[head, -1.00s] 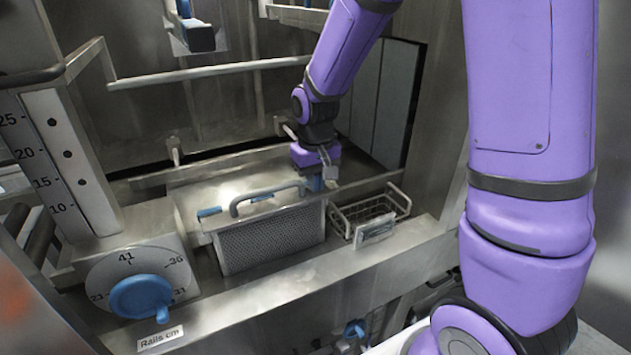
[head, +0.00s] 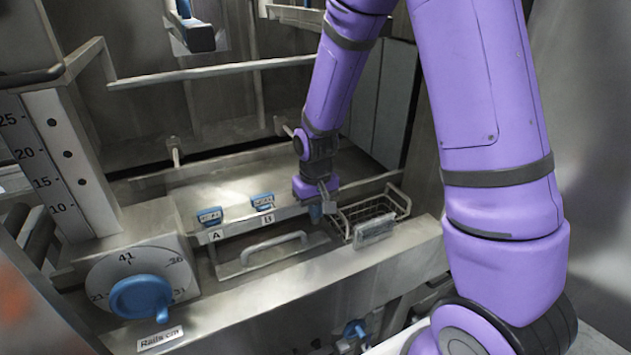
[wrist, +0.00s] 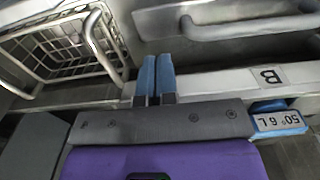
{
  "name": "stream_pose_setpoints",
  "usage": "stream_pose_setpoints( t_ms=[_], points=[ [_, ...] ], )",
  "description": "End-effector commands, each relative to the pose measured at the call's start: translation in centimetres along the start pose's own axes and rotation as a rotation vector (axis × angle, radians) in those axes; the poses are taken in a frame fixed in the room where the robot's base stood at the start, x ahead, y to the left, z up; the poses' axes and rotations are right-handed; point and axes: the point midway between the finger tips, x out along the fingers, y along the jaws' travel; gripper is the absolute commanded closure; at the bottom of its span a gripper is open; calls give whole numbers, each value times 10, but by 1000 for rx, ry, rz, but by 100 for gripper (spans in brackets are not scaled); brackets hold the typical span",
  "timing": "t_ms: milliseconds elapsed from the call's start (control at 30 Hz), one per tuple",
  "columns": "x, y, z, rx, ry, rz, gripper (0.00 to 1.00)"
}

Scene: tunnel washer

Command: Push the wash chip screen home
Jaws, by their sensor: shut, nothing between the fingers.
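The wash chip screen (head: 235,268) sits low in its slot at the front ledge. Its top strip and grey bar handle (head: 275,246) show; its mesh face is hidden. The handle also shows at the top right of the wrist view (wrist: 250,26). My gripper (head: 316,213) is above and behind the right end of the screen, apart from the handle. In the wrist view its two blue fingers (wrist: 155,76) are together with nothing between them. Whether the screen is fully seated cannot be told.
Blue tabs marked A (head: 209,216) and B (head: 264,203) stand behind the slot. A dial with a blue knob (head: 141,297) is at left.

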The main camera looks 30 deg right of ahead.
Motion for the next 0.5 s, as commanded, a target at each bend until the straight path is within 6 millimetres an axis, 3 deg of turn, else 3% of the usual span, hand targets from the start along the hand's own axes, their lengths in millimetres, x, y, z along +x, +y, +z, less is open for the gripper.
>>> stream_pose_setpoints(
  t_ms=[367,500],
  points=[
    [-2,0,-1,0,1,0,100],
    [-13,1,-4,0,5,0,100]
  ],
)
